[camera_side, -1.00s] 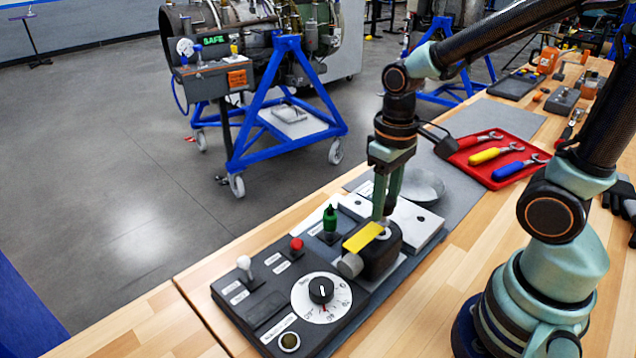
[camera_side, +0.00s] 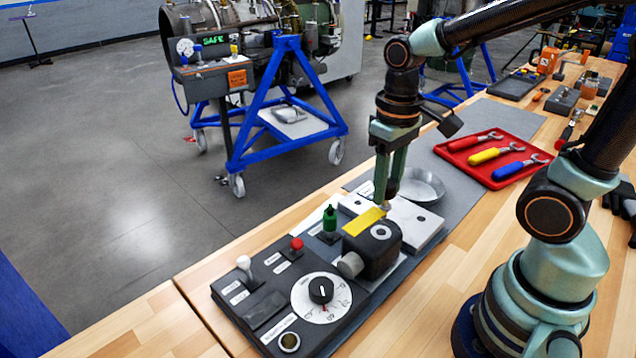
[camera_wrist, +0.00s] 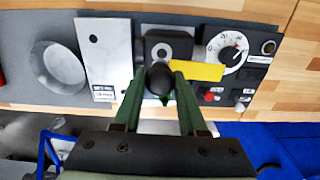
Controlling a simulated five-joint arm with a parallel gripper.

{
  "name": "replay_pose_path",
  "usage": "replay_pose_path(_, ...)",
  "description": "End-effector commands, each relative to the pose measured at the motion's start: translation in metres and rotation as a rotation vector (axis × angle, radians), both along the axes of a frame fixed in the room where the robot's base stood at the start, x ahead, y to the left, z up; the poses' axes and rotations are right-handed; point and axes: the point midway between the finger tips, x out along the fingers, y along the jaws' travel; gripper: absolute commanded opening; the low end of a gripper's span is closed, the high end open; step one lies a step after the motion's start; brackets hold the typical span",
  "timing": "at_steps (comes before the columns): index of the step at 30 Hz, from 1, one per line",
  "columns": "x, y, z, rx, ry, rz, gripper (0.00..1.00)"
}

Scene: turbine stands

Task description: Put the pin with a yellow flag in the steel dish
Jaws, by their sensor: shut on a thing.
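The pin with a yellow flag (camera_side: 364,221) is held by its top in my gripper (camera_side: 387,205), above and beside the black block (camera_side: 372,248). In the wrist view the fingertips of my gripper (camera_wrist: 158,84) close on the pin's dark round head, and the yellow flag (camera_wrist: 195,71) sticks out to the right. The steel dish (camera_side: 422,186) stands behind my gripper on the grey mat, partly hidden by it. In the wrist view the steel dish (camera_wrist: 58,67) lies at the left and looks empty.
A light metal plate (camera_side: 410,222) lies between the block and the dish. A red tray (camera_side: 490,160) with several coloured-handle tools lies beyond the dish.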

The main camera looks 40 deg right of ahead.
Motion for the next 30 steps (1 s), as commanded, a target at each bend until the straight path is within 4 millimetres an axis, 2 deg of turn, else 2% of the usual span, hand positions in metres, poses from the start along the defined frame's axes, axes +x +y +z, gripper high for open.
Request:
replay_pose_path(5,0.022,-0.037,0.015,0.0,-0.002,-0.255,0.0)
replay_pose_path(10,0.044,-0.104,0.038,0.0,-0.001,-0.665,0.0)
replay_pose_path(15,0.048,-0.176,0.057,0.0,0.0,-1.066,0.0)
replay_pose_path(19,0.042,-0.221,0.068,0.0,-0.001,-1.305,0.0)
replay_pose_path(24,0.034,-0.254,0.076,0.0,0.0,-1.489,0.0)
replay_pose_path(27,0.031,-0.261,0.074,0.001,0.002,-1.531,0.0)
replay_pose_path(30,0.03,-0.263,0.06,0.0,0.005,-1.541,0.0)
